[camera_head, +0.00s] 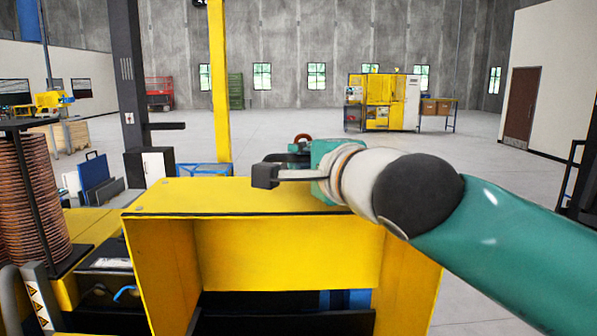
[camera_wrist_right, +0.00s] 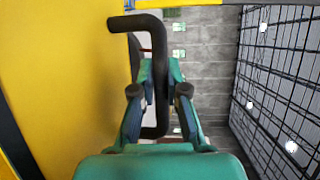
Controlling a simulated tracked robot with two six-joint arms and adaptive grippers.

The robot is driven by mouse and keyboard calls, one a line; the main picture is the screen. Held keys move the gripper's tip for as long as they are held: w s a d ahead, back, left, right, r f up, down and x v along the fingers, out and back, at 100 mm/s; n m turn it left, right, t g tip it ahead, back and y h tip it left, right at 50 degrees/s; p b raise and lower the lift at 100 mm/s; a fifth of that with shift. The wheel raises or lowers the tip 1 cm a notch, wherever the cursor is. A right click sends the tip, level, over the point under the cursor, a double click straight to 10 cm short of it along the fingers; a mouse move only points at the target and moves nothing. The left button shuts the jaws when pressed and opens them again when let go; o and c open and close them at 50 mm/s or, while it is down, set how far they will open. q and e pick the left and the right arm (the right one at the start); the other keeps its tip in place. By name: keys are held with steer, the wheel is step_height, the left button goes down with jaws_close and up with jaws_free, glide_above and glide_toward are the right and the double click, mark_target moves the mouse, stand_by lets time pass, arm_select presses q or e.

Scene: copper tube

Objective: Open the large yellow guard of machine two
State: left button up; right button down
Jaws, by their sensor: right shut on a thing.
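The large yellow guard (camera_head: 210,197) stands in front of me in the head view as a box with a flat top and side walls. Its lower middle is open, with a dark space below. A dark bent handle (camera_wrist_right: 150,27) stands out from the yellow guard face (camera_wrist_right: 65,80) in the wrist view; its dark end also shows over the guard's top in the head view (camera_head: 264,176). My right gripper (camera_wrist_right: 159,78) is shut around the handle's long bar, a teal finger on each side. In the head view my right gripper (camera_head: 300,157) is partly hidden by its own wrist.
A copper coil stack (camera_head: 32,200) stands at the left beside the guard. A yellow post (camera_head: 219,80) and a dark column (camera_head: 128,75) rise behind it. Another yellow machine (camera_head: 382,98) stands far back.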

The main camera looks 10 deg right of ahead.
steer(key=shift+w+a+f, duration=0.1)
steer(key=shift+w, duration=0.05)
steer(key=c, duration=1.2)
jaws_free()
steer(key=v, duration=1.2)
steer(key=shift+f, duration=0.1)
